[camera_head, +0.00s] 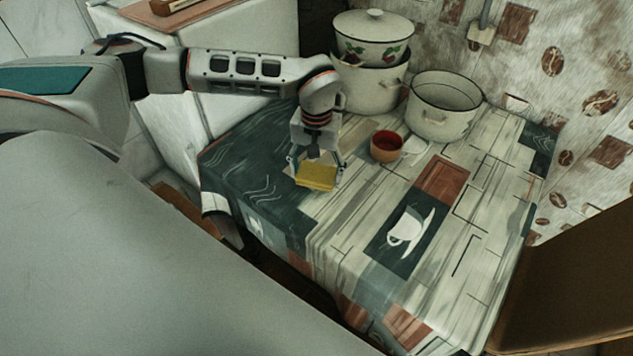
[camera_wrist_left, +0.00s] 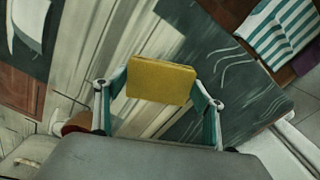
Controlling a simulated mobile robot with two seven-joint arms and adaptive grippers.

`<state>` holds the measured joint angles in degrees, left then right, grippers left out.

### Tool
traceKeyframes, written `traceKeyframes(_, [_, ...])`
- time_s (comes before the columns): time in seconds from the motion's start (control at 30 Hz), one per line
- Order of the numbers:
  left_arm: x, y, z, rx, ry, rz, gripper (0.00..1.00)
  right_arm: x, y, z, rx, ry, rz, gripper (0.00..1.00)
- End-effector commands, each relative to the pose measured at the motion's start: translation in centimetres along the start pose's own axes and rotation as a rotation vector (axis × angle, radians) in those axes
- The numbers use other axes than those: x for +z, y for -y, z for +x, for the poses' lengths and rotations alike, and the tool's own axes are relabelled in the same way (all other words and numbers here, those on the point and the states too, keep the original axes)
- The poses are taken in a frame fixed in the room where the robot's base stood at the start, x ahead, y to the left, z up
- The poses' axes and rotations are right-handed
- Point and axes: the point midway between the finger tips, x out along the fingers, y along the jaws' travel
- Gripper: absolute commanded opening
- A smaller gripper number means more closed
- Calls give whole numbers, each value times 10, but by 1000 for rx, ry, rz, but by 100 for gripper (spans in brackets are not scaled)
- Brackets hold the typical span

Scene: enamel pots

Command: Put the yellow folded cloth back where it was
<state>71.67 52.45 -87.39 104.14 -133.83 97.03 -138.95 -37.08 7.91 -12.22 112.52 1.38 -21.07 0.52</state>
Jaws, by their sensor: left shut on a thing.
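The yellow folded cloth (camera_head: 316,177) is a small flat block at the left part of the table, on or just above the patterned tablecloth. I cannot tell whether it touches the table. My left gripper (camera_head: 317,168) comes down over it and is shut on it. In the left wrist view the cloth (camera_wrist_left: 161,80) sits between the two fingertips (camera_wrist_left: 160,84). My right gripper is not in view.
A red-brown cup (camera_head: 386,146) stands to the right of the gripper. Behind it are an open enamel pot (camera_head: 441,118) and stacked pots with a lid (camera_head: 372,85). The tablecloth's (camera_head: 470,210) front and right are clear. A striped cloth (camera_wrist_left: 275,30) shows beyond the table edge.

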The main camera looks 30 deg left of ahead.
Motion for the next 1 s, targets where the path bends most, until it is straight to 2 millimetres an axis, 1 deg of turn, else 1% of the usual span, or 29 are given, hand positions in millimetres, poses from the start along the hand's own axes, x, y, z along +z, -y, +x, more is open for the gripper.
traceKeyframes(0.13, [1,0,12,-1,2,-1,49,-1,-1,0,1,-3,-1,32])
traceKeyframes(0.33, [1,0,40,0,2,-1,49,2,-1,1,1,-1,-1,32])
traceKeyframes(0.4, [0,0,43,0,0,-1,49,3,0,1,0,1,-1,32])
traceKeyframes(0.63, [0,0,43,0,-1,-1,49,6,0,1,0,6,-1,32])
traceKeyframes(0.77, [0,0,46,-1,0,-1,49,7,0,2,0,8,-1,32])
traceKeyframes(0.8, [0,0,46,0,0,-1,76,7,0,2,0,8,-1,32])
traceKeyframes(0.83, [0,0,46,0,0,-1,84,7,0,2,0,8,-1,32])
traceKeyframes(0.87, [0,0,46,0,0,-1,85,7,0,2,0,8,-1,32])
traceKeyframes(1.0, [0,0,46,0,0,0,85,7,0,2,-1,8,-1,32])
